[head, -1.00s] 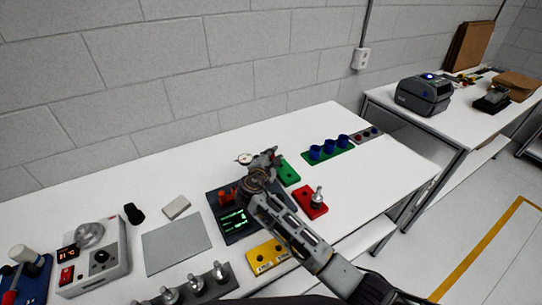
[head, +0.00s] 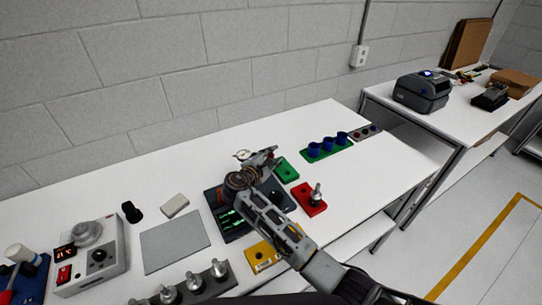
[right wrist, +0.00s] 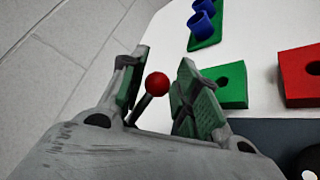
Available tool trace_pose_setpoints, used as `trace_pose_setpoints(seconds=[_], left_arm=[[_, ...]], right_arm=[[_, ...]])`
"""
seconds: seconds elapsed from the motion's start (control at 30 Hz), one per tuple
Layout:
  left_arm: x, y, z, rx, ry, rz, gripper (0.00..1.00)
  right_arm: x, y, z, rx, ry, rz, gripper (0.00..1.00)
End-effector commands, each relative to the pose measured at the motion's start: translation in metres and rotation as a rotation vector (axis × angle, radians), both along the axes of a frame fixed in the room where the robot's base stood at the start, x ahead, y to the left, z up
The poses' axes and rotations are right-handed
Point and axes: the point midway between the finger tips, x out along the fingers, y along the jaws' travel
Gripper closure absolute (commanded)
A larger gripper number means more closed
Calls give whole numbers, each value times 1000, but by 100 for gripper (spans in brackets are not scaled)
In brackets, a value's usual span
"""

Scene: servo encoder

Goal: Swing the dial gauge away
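The dial gauge (head: 243,155) shows a small round white face at the back of the dark fixture base (head: 212,199) in the head view. My right gripper (head: 272,157) is just right of it, and my right arm hides much of the fixture. In the right wrist view the gripper (right wrist: 160,82) is open. A red ball knob (right wrist: 157,83) on a thin black lever (right wrist: 141,107) stands between its fingers, with a gap on each side. Whether this lever belongs to the gauge's arm cannot be seen. My left gripper is not in view.
A green block (head: 286,170), a red block (head: 309,199) with a metal part, and a yellow block (head: 262,256) surround the fixture. Blue cups (head: 328,148) stand on a green strip behind. A grey mat (head: 175,243) and a control box (head: 92,258) lie left.

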Motion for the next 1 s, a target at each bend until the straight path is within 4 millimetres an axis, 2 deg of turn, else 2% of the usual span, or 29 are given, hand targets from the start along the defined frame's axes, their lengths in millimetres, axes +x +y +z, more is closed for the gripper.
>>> trace_pose_setpoints(seconds=[0.03,0.1,0.57,0.77,1.0], left_arm=[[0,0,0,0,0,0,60],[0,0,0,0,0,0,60],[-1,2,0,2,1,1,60],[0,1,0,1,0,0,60],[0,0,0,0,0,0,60]], right_arm=[[-2,0,-7,-2,12,1,63],[-1,0,-6,-1,10,2,56],[1,1,6,4,-2,3,56],[0,1,26,4,-3,3,56],[1,2,65,6,-13,6,56]])
